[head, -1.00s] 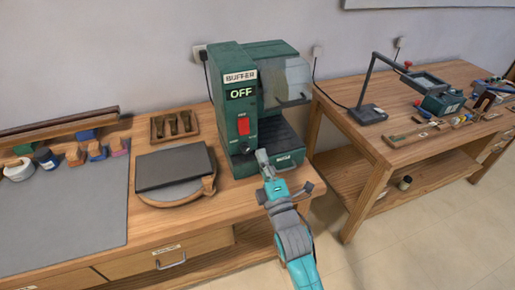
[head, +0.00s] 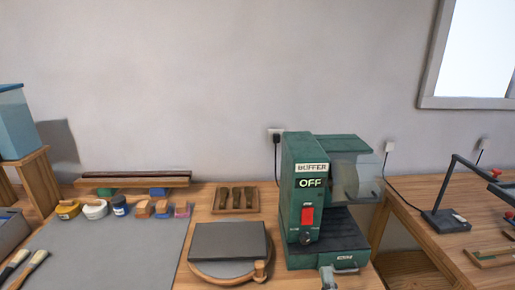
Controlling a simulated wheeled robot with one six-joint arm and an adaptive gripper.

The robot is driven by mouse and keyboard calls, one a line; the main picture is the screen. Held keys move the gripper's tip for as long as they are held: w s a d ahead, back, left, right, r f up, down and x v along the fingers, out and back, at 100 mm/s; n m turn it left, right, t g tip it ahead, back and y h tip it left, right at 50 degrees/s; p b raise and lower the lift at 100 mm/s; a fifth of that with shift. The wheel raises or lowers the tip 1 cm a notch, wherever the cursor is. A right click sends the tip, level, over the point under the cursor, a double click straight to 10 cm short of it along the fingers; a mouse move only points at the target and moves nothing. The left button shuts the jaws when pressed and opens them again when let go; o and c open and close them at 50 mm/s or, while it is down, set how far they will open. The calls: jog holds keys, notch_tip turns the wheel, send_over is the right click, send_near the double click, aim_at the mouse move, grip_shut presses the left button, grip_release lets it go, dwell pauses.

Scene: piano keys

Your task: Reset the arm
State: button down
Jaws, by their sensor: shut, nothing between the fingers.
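The buffer stands upright on the wooden bench, with a sign that reads OFF and a red switch (head: 308,216). I cannot tell from this view whether the gripper touches the machine. The rest of my arm is below the frame.
Left of the buffer is a dark slab on a round board (head: 228,250), with a small wooden tray (head: 236,198) behind it. Several jars and blocks line the grey mat (head: 120,250). A second bench (head: 423,236) with a lamp (head: 446,220) stands at right.

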jog(key=s+f+m+g, duration=0.2)
jog(key=s+f+m, duration=0.25)
jog(key=s, duration=0.55)
jog(key=s+f+m+g, duration=0.1)
jog(key=s+f+m, duration=0.2)
jog(key=s+f, duration=0.5)
jog(key=s+r+m+g, duration=0.2)
jog(key=s+m, duration=0.7)
jog(key=s, duration=1.3)
jog(key=shift+s+a+r+g, duration=0.2)
jog(key=shift+s+g, duration=0.2)
jog(key=shift+g, duration=0.5)
